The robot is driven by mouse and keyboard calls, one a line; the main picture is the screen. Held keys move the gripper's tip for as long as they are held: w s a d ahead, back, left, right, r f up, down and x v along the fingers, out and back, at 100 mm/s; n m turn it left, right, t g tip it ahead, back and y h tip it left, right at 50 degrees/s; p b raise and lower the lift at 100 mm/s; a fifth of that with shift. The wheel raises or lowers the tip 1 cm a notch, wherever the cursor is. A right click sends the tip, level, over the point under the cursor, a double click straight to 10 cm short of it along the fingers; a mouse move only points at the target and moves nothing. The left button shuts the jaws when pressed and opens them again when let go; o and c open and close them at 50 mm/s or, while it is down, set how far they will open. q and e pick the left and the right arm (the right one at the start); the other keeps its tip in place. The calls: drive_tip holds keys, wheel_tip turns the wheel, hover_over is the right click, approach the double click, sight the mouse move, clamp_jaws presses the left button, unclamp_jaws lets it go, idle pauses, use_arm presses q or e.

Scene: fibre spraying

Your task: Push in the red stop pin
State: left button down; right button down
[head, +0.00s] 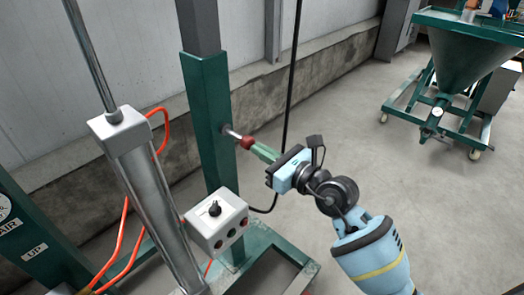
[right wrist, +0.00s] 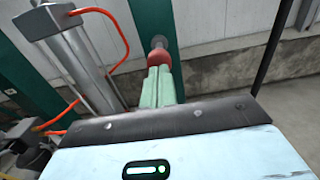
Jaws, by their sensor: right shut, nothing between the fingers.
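The red stop pin (head: 246,142) sticks out of the right side of the green post (head: 210,110), with a bare metal shaft showing between its red knob and the post. In the right wrist view the red knob (right wrist: 159,60) is straight ahead of the fingers. My right gripper (head: 260,151) is shut, its green fingers lined up with the pin and their tips at the knob. In the right wrist view the shut fingers (right wrist: 157,80) overlap the knob's near end. I cannot tell whether they touch it. My left gripper is not in view.
A metal cylinder (head: 155,190) with orange hoses stands left of the post. A grey control box (head: 216,222) with a black knob sits below the pin. A green hopper on a wheeled frame (head: 465,60) stands back right. The floor (head: 340,130) between is clear.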

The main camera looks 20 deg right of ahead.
sight(247, 142)
drive_tip(key=shift+w+a, duration=0.1)
drive_tip(key=shift+w, duration=0.05)
drive_tip(key=p+x, duration=0.1)
drive_tip(key=x, duration=0.3)
drive_tip(key=shift+r, duration=0.1)
drive_tip(key=shift+w+a, duration=0.25)
drive_tip(key=shift+w, duration=0.15)
drive_tip(key=shift+d, duration=0.1)
